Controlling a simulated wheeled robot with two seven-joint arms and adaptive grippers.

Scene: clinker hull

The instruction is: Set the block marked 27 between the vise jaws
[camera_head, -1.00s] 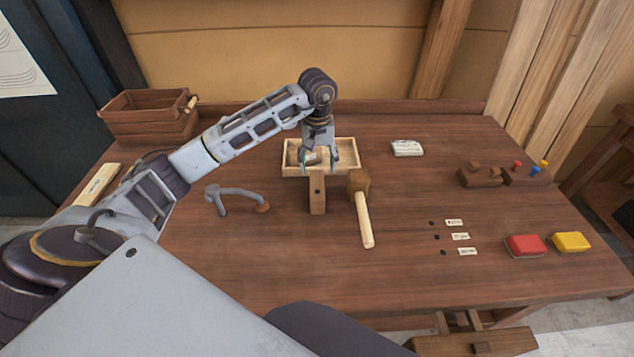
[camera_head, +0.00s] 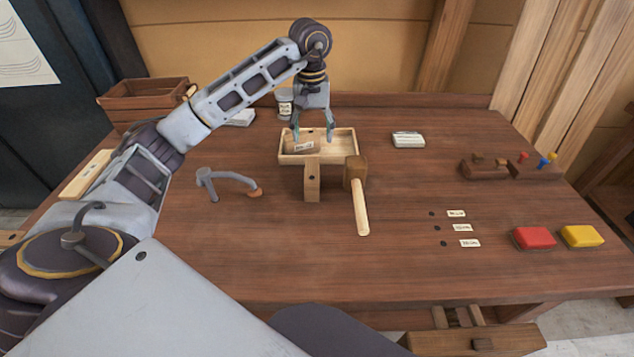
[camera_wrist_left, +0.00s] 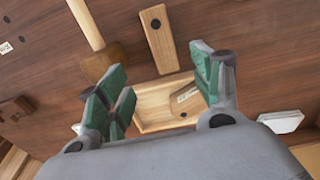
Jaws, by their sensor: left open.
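A brown wooden block with a pale label (camera_head: 302,146) lies in the left part of a shallow pale wooden tray (camera_head: 345,149); its number is too small to read. It also shows in the left wrist view (camera_wrist_left: 187,96), inside the tray. My left gripper (camera_head: 313,134) points down above the tray, fingers spread and empty; its green-padded fingers frame the tray in the wrist view (camera_wrist_left: 160,90). The wooden vise (camera_head: 472,341) is at the bench's front edge, lower right, with a gap between its jaw and the bench. My right gripper is not in view.
Red (camera_head: 534,238) and yellow (camera_head: 582,236) blocks lie right. The front middle is clear.

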